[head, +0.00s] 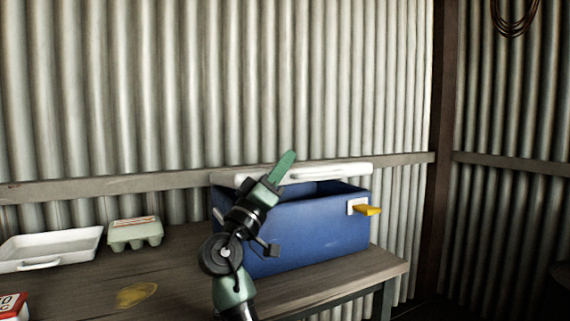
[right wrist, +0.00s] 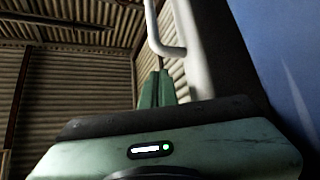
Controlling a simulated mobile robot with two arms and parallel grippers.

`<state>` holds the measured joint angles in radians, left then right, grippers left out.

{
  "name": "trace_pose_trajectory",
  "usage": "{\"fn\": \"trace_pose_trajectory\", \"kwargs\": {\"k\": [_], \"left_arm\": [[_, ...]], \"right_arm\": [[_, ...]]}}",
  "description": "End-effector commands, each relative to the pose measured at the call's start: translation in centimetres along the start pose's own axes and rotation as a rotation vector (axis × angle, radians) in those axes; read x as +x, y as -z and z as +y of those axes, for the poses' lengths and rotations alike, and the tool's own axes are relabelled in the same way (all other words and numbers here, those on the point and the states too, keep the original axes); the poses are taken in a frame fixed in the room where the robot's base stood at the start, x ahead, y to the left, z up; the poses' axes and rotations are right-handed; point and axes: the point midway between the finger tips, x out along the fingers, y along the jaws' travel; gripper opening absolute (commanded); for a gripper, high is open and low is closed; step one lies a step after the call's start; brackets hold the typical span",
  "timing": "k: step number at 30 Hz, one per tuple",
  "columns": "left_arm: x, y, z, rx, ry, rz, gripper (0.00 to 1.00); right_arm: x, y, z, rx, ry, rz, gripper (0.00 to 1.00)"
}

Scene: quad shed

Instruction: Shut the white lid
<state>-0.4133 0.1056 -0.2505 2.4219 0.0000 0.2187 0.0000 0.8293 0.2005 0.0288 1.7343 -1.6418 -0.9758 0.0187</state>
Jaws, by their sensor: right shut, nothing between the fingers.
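A blue cool box (head: 310,232) stands on the bench with its dark inside showing. Its white lid (head: 335,171) is open, raised along the back rim, and shows as a thin white strip. My right gripper (head: 284,165) is shut and empty, its green fingers pointing up and crossing the lid in the head view. In the right wrist view the shut fingers (right wrist: 155,88) are beside the white lid (right wrist: 194,60) and its bar; I cannot tell whether they touch. The blue wall (right wrist: 290,50) shows at the right there. My left gripper is not in view.
A yellow-handled latch (head: 368,210) sticks out from the box's right end. A grey-green egg carton (head: 135,234) and a white tray (head: 50,262) are on the wooden bench (head: 180,275) to the left. A red and white box (head: 12,306) is at the lower left. A corrugated wall is close behind.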

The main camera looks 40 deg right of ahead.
Motion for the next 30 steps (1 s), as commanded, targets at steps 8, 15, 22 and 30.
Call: {"fn": "trace_pose_trajectory", "kwargs": {"k": [8, 15, 22, 30], "left_arm": [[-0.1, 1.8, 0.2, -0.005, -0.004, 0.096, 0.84], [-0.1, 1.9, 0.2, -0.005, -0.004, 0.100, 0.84], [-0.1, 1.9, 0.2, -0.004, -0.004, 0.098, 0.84], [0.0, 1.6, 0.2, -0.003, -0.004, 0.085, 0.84]], "right_arm": [[-0.2, -0.2, -0.2, 0.001, -0.001, 0.000, 0.00], [-0.2, -0.2, -0.2, 0.001, -0.001, 0.000, 0.00], [-0.5, -0.2, -0.2, 0.001, 0.000, 0.001, 0.00], [-4.6, -0.2, -0.3, 0.001, 0.003, 0.003, 0.00]]}}
